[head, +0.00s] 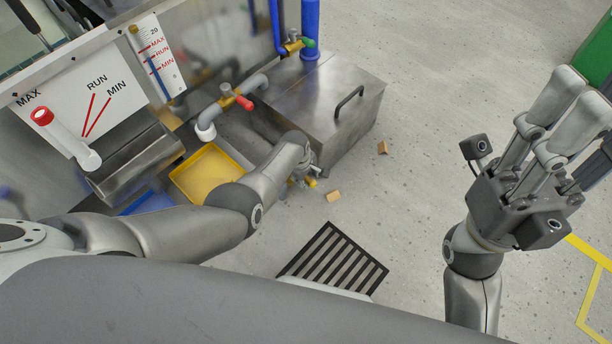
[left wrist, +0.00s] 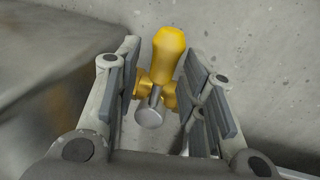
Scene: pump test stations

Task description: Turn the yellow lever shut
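The yellow lever (left wrist: 168,52) shows in the left wrist view as a rounded handle above a brass-coloured valve body with a grey round stem end (left wrist: 150,113). My left gripper (left wrist: 165,75) is open, with one finger on each side of the lever and valve. I see gaps beside the handle, so the fingers do not clasp it. In the head view my left gripper (head: 303,172) is at the front of the metal tank, and only a small yellow end of the lever (head: 311,183) shows past it. My right gripper (head: 560,125) is raised at the right, away from everything.
The metal tank (head: 340,120) with a black handle stands beside the left gripper. A red-handled valve (head: 243,102) and a green-handled valve (head: 305,43) sit on nearby pipes. A yellow tray (head: 208,172), small wooden blocks (head: 333,196) and a floor grate (head: 335,262) lie lower.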

